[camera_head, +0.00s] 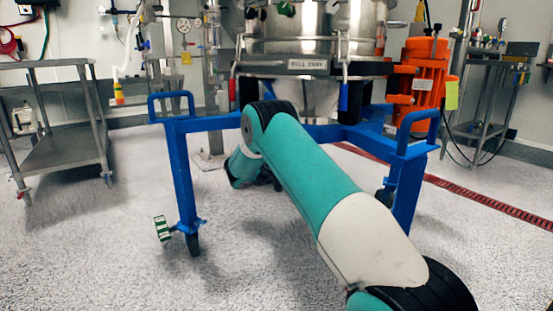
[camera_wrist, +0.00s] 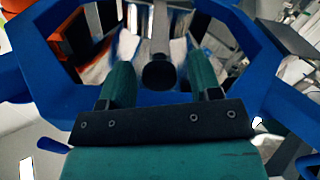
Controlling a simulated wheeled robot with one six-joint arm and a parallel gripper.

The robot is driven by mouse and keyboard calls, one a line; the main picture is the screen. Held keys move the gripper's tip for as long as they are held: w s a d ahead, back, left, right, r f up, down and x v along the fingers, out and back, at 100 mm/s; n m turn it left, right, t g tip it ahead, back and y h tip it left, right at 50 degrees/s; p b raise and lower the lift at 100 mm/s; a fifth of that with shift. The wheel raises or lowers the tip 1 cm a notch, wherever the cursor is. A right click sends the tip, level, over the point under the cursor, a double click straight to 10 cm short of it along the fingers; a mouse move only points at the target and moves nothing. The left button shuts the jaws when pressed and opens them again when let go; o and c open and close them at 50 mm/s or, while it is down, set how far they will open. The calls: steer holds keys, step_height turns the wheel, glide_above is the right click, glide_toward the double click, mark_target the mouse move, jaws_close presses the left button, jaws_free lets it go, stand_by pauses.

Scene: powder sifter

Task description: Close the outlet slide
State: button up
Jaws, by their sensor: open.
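The sifter's steel body (camera_head: 285,22) stands on a blue wheeled frame (camera_head: 181,170) in the head view. My arm reaches toward its underside, and my gripper cannot be made out there. In the wrist view my gripper (camera_wrist: 160,66) is open, its two green fingers pointing up under the blue frame (camera_wrist: 45,60). A dark round knob-like end (camera_wrist: 158,74) shows between the fingers, with a gap on each side. It may be the outlet slide's handle, but I cannot tell. How far the slide is open is not visible.
Blue legs and handles (camera_head: 420,120) surround the space where my arm reaches. An orange motor (camera_head: 425,72) is at the right. A steel cart (camera_head: 62,150) stands at the left. The grey floor in front is clear. A red drain strip (camera_head: 485,200) crosses the right side.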

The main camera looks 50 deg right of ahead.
steer(key=b+v, duration=0.3)
steer(key=v, duration=1.3)
steer(key=shift+s+a+b, duration=0.15)
steer(key=shift+a+b, duration=0.2)
steer(key=shift+b, duration=0.05)
steer(key=shift+r, duration=0.2)
